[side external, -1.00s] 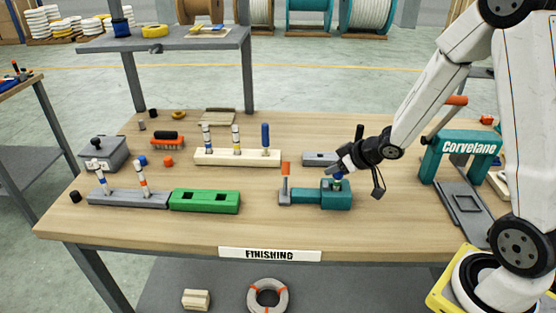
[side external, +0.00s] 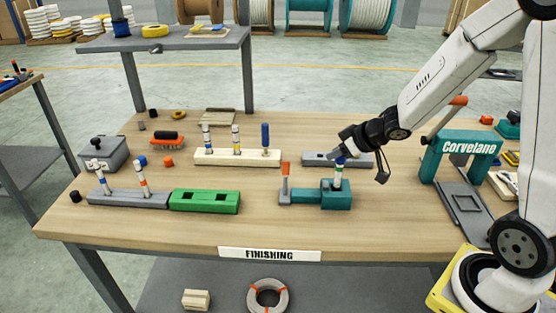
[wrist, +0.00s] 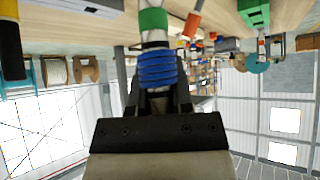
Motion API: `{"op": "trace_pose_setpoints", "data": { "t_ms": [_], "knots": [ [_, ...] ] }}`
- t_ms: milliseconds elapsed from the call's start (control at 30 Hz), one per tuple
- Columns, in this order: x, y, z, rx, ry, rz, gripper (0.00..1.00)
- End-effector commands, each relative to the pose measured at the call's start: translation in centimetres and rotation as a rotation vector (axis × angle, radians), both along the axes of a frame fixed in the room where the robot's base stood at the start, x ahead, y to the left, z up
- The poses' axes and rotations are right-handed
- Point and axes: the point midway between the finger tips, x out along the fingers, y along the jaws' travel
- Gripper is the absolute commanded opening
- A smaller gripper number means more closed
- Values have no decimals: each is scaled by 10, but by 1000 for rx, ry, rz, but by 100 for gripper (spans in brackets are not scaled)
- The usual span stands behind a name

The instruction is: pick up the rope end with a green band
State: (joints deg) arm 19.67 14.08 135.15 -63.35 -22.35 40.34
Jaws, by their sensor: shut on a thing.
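The rope end with a green band (side external: 338,174) is a short white piece with a blue top, upright at the teal clamp block (side external: 337,199). In the wrist view the green band (wrist: 153,20) and the blue wrapping (wrist: 157,70) are large and close. My gripper (side external: 340,157) is shut on the blue top of this rope end, above the teal block. Whether its lower tip is still inside the block or just clear of it, I cannot tell.
An orange-handled lever (side external: 285,176) stands left of the teal block. A cream rack (side external: 237,158) with several rope ends, a green block (side external: 204,201) and a grey block (side external: 130,198) lie to the left. The Corvelane press (side external: 465,150) stands at right. The table front is clear.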

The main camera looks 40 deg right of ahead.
Motion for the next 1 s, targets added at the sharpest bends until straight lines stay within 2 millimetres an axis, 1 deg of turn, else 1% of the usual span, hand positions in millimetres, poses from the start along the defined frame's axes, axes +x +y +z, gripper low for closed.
{"op": "trace_pose_setpoints", "data": {
  "t_ms": [33, 300, 500, 700, 1000],
  "knots": [
    [1, 0, 7, -3, -5, 1, 0],
    [0, 0, 31, -2, -3, -1, 0],
    [1, 0, 43, 0, -3, 1, 0],
    [0, 0, 51, -1, -2, 0, 0],
    [0, 0, 53, -1, -1, -1, 0]
  ]
}}
